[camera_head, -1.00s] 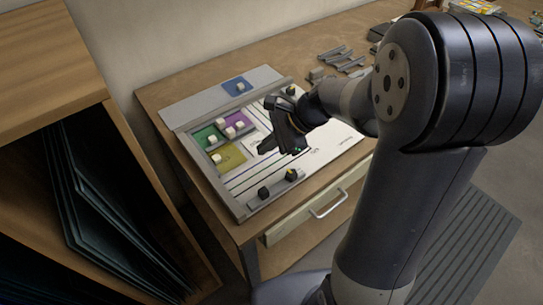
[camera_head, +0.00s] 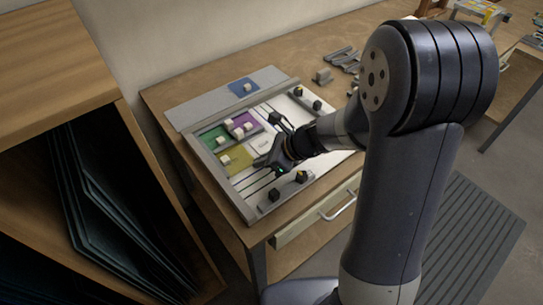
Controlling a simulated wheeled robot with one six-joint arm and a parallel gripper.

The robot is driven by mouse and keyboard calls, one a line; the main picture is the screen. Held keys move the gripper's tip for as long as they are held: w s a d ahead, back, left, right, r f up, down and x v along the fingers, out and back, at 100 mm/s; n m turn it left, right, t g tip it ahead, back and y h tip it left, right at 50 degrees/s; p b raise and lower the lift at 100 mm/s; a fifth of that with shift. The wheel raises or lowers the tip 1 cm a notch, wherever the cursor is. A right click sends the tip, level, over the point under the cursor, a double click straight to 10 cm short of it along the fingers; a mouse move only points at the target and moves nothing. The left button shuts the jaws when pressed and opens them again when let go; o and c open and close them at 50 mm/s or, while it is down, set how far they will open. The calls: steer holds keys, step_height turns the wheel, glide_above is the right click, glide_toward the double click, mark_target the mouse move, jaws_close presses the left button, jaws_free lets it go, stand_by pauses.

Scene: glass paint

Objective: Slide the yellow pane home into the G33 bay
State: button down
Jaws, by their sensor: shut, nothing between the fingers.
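The yellow pane (camera_head: 238,156) lies flat on the left part of the framed board, with a pale knob (camera_head: 225,160) on it. My gripper (camera_head: 260,162) is at the pane's right side, low over the board, with its fingers shut and empty. I cannot tell whether the fingertips touch the pane. The gripper and wrist hide part of the board to the right. A white label card (camera_head: 265,144) shows just above the gripper, but its text is too small to read. I cannot make out which bay is G33.
A green pane (camera_head: 213,140) and a purple pane (camera_head: 248,121) lie beyond the yellow one, and a blue pane (camera_head: 243,84) lies on the grey back strip. Grey metal pieces (camera_head: 340,55) lie at the table's back.

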steer(key=shift+a+f, duration=0.15)
steer(key=shift+f, duration=0.05)
steer(key=shift+w+a, duration=0.15)
steer(key=shift+a, duration=0.4)
steer(key=shift+r, duration=0.1)
